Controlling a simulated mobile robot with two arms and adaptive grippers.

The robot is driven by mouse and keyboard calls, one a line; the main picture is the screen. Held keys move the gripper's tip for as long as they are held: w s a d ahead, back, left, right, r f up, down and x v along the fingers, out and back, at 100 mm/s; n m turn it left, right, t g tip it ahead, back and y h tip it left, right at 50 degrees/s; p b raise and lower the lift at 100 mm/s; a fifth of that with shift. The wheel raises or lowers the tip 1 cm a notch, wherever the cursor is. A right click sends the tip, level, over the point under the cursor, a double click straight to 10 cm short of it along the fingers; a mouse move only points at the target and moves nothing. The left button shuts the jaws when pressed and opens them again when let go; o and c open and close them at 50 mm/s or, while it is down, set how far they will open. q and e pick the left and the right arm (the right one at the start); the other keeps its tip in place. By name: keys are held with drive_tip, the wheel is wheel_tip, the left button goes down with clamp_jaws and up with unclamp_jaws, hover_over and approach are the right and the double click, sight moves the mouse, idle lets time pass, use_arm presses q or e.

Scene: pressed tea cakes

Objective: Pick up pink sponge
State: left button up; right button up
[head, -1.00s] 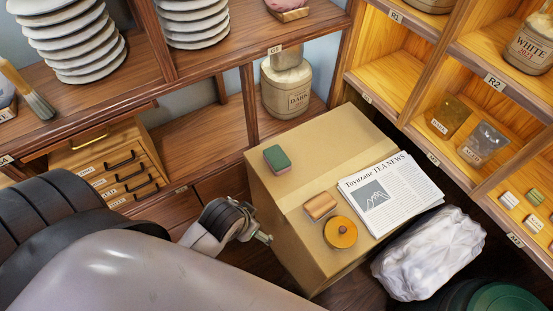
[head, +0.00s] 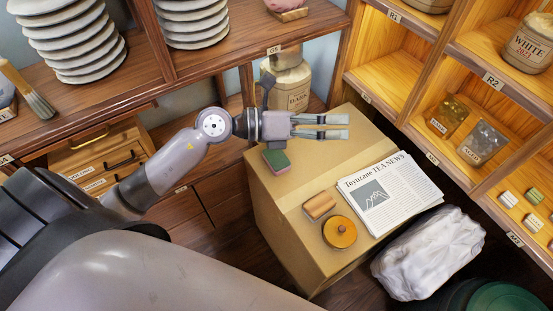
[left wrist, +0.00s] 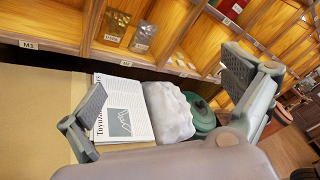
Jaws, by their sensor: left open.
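A small sponge block (head: 276,161), green on top with a pink lower layer, lies on the left part of the cardboard box (head: 290,240). My left gripper (head: 345,126) is open and empty in the head view. Its fingers point right, above the far part of the box, and it appears up and to the right of the sponge, apart from it. In the left wrist view the open fingers (left wrist: 163,92) frame the newspaper and a white wrapped bundle. The sponge is not visible there. My right gripper is not in view.
On the box are a newspaper (head: 391,193), a wooden block (head: 320,205) and a round orange-lidded item (head: 340,232). A DARK jar (head: 292,88) stands behind the gripper. A rounded pink object (head: 286,4) sits on the upper shelf. The white bundle (head: 428,252) lies right of the box.

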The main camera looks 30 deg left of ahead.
use_arm(q)
drive_tip(key=a+f+m+g+y, duration=0.3)
drive_tip(key=a+f+y, duration=0.25)
drive_tip(key=f, duration=0.35)
drive_tip(key=g+y, duration=0.3)
drive_tip(key=y, duration=0.3)
approach(276, 157)
drive_tip(key=shift+m, duration=0.4)
drive_tip(key=p+x, duration=0.1)
drive_tip(key=x, duration=0.4)
drive_tip(key=shift+s, duration=0.1)
drive_tip(key=x, duration=0.5)
drive_tip(key=shift+w+p, duration=0.2)
drive_tip(key=shift+p, duration=0.1)
drive_tip(key=shift+c, duration=0.3)
drive_tip(key=shift+t, duration=0.3)
drive_tip(key=c, duration=0.7)
